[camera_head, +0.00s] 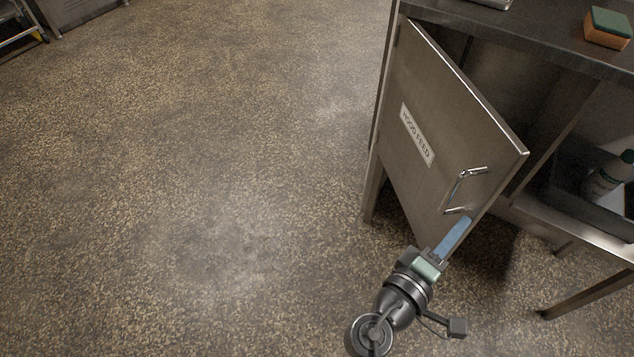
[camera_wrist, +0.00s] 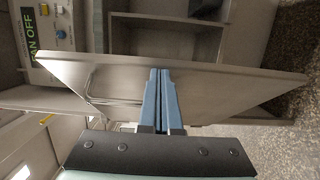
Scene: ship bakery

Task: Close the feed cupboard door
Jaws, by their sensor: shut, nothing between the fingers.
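The feed cupboard door (camera_head: 450,110) is a steel panel labelled "HOOD FEED", hinged at its left side. It stands ajar, its free right edge swung out from the cupboard. A bar handle (camera_head: 459,190) is on its outer face near that edge. My gripper (camera_head: 464,222) has blue fingers, shut and empty, at the outer face just below the handle near the free edge. In the wrist view the shut fingertips (camera_wrist: 160,72) overlap the door panel (camera_wrist: 225,90), with the handle (camera_wrist: 92,88) to their left. I cannot tell whether they touch the door.
A steel counter (camera_head: 480,38) tops the cupboard, with a green and orange sponge (camera_head: 607,28) on it. A table leg (camera_head: 590,294) is at lower right. The speckled floor (camera_head: 180,180) to the left is clear.

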